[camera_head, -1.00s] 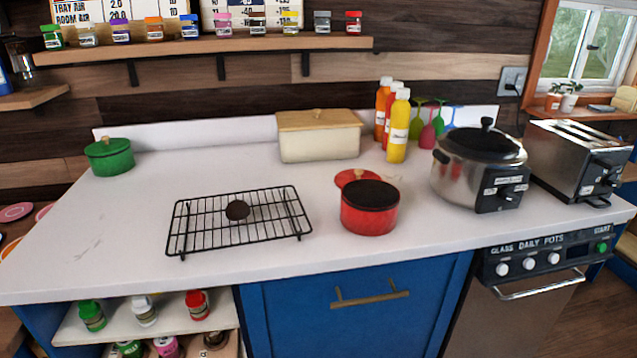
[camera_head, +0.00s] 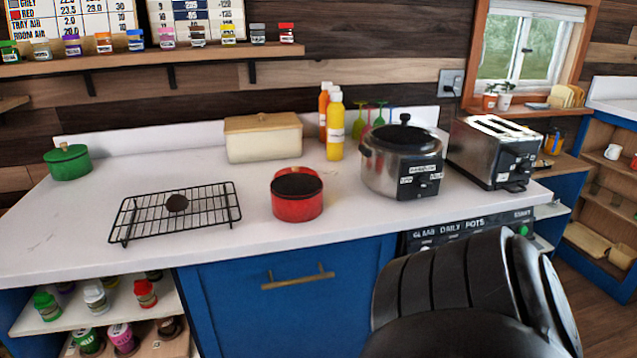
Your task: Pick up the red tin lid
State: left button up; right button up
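The red tin (camera_head: 297,203) stands open on the white counter, with a dark inside. Behind its rim a sliver of red shows, which looks like the red tin lid (camera_head: 299,171) lying on the counter. The tin hides most of the lid, and its knob cannot be made out. A black segmented part of my arm fills the lower right of the picture, in front of the counter. Neither of my grippers is in view.
A black wire rack (camera_head: 150,226) with a small dark round thing stands left of the tin. A cream bread box (camera_head: 262,144), a yellow bottle (camera_head: 335,130), a steel cooker (camera_head: 385,172) and a toaster (camera_head: 492,150) stand behind and right. A green pot (camera_head: 68,165) is far left.

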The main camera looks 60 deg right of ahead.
aim_at(295, 169)
jog(key=z, duration=3.65)
jog(key=i, duration=0.1)
jog(key=u, duration=2.55)
